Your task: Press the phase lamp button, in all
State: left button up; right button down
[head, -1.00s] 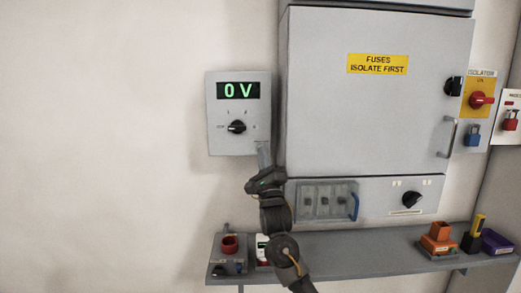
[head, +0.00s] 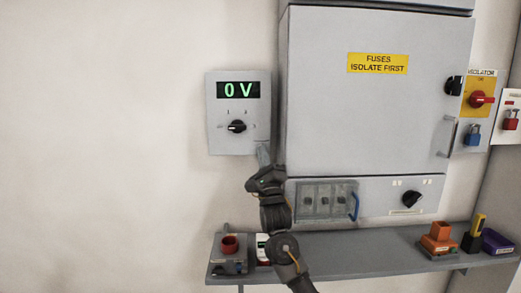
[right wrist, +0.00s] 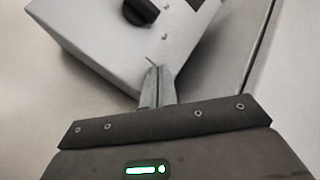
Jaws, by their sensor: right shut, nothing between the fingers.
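A grey meter box (head: 221,142) is on the wall left of the cabinet, with a lit display reading 0 V (head: 238,90) and a black rotary knob (head: 237,127). My right gripper (head: 263,148) is shut and empty, its tips at the box's lower right corner. In the right wrist view the closed fingertips (right wrist: 157,70) overlap the box's lower edge (right wrist: 110,72); whether they touch it I cannot tell. The knob (right wrist: 140,12) shows above them. No phase lamp button can be made out; the fingers may hide it. My left gripper is not in view.
The grey cabinet (head: 365,120) stands close to the right of my gripper. A shelf (head: 345,262) runs below, holding a red-topped device (head: 230,245), orange blocks (head: 438,238) and a purple tray (head: 496,242). A red isolator switch (head: 480,99) is at right. The left wall is bare.

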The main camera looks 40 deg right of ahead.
jog(key=shift+w+d, duration=0.25)
jog(key=shift+w, duration=0.05)
dwell(0.9)
jog(key=shift+s, duration=0.1)
jog(key=shift+s+a, duration=0.5)
jog(key=shift+s, duration=0.1)
jog(key=s+a, duration=0.1)
jog(key=s, duration=0.1)
jog(key=s+a+p, duration=0.1)
jog(key=s+a, duration=0.1)
dwell(0.4)
dwell(0.7)
